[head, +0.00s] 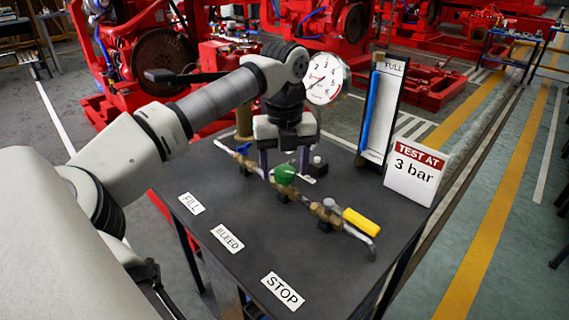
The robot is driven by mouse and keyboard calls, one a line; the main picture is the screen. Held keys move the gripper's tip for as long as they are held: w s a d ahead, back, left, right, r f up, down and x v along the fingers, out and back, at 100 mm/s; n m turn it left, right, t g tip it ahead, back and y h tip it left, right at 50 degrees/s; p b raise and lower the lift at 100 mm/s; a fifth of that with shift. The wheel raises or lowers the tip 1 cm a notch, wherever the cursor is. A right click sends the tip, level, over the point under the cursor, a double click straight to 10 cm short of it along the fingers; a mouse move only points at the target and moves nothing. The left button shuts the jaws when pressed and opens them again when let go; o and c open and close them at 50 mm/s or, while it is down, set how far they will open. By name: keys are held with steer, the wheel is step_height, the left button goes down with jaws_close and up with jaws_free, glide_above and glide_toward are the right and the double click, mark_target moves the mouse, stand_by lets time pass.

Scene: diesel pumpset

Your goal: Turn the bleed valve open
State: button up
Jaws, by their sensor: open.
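The bleed valve's green round knob (285,174) sits in the middle of a brass pipe run on the dark bench, in line with the BLEED label (227,238). My gripper (284,158) points down just above and behind the knob in the picture, its fingers apart. Whether a finger touches the knob I cannot tell. A blue-handled valve (243,148) is at the left end of the pipe. A yellow-lever valve (360,221) is at the right end, its lever along the pipe.
A pressure gauge (324,80) stands behind my wrist. A small block with a dark knob (317,166) is beside the gripper. The bench front (255,258) is clear apart from labels.

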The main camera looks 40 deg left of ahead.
mark_target(284, 170)
steer(key=shift+r, duration=0.1)
step_height(284, 170, up, 14)
steer(key=p, duration=1)
steer(key=shift+s+f, duration=0.1)
steer(key=shift+f, duration=0.15)
